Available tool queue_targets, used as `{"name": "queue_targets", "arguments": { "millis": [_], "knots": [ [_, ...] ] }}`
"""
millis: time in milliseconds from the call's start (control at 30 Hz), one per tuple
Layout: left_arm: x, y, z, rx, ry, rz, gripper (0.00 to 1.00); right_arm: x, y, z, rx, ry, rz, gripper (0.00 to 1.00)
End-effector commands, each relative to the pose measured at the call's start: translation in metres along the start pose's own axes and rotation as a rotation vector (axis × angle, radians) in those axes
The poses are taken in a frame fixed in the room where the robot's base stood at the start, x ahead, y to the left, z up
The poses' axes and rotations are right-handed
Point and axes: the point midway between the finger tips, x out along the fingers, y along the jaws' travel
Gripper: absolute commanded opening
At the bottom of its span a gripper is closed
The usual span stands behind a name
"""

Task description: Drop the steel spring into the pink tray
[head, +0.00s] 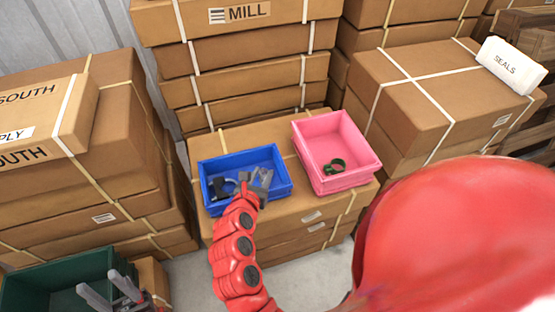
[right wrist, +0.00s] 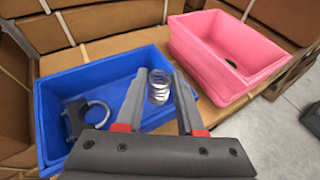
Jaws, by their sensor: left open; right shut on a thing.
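The steel spring (right wrist: 158,88) is a bright coil between the two fingers of my right gripper (right wrist: 160,88) in the right wrist view. That gripper (head: 262,180) is shut on it, over the right part of the blue tray (head: 210,204). In the head view the spring is too small to make out clearly. The pink tray (head: 346,182) stands to the right of the blue one on the same carton stack, and it also shows in the right wrist view (right wrist: 205,72). My left gripper (head: 98,284) is open and empty at the lower left, over a green bin.
A dark green ring-shaped part (head: 335,166) lies in the pink tray. A grey clamp-like part (right wrist: 92,118) lies in the blue tray. The green bin (head: 55,270) is at lower left. Strapped cartons (head: 235,75) rise behind and on both sides. A white SEALS box (head: 510,65) lies at right.

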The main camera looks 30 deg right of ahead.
Motion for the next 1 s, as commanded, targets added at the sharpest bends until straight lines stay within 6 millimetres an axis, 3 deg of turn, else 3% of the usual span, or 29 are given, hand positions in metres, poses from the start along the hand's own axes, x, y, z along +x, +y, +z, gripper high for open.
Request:
{"name": "queue_targets", "arguments": {
  "millis": [700, 1000],
  "knots": [
    [0.0, 0.0, 0.0, 0.0, 0.0, 0.0, 0.48, 0.011, 0.098, 0.023, -0.307, -0.011, 0.714, 0.0],
    [0.0, 0.0, 0.0, 0.0, 0.0, 0.0, 0.48, 0.008, 0.103, 0.019, -0.317, -0.005, 0.745, 0.0]
  ]
}}
